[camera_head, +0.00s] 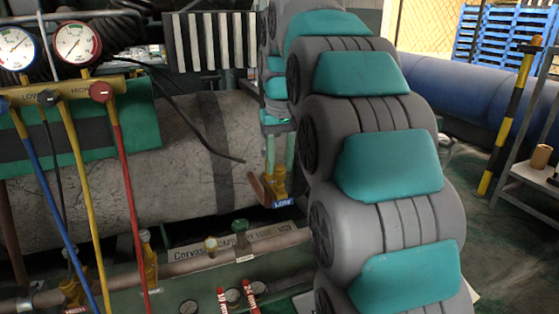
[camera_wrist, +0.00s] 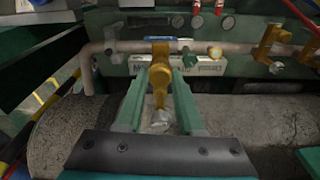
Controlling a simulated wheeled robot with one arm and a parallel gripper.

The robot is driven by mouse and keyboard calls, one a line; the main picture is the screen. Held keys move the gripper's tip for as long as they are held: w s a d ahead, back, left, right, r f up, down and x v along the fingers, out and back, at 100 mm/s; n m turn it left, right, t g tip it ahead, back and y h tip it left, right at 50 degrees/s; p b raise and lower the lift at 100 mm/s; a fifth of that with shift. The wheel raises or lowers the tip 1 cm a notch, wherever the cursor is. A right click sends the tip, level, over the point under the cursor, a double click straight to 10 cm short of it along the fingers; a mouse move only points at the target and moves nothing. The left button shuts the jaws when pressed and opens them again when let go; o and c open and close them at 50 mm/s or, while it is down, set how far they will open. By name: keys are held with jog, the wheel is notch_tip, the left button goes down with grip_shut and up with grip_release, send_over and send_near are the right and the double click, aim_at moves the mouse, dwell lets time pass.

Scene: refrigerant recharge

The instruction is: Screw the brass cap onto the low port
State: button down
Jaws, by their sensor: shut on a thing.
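The low port (camera_head: 279,184) is a brass fitting with a blue "LOW" tag (camera_head: 283,204), left of my arm in the head view. It also shows at the top middle of the wrist view (camera_wrist: 158,47). My gripper's two green fingers point down at the port and stand on either side of its brass (camera_wrist: 160,76). They are shut on a brass piece there, which looks like the brass cap in line with the port. The seam between cap and port cannot be made out. My arm hides the area right of the port.
A grey tank (camera_head: 170,165) lies behind the port. A gauge manifold (camera_head: 62,92) with blue, yellow and red hoses hangs at the left. A pipe (camera_head: 180,268) runs low along the front, with a small round brass fitting (camera_head: 211,243) nearby. A striped post (camera_head: 508,120) stands at right.

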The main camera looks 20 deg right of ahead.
jog(key=shift+f+b, duration=0.4)
jog(key=shift+f, duration=0.5)
dwell(0.3)
jog(key=m, duration=0.3)
jog(key=shift+m+p, duration=0.3)
jog(key=shift+p, duration=0.05)
jog(key=shift+m+h, duration=0.3)
jog(key=shift+m, duration=1.5)
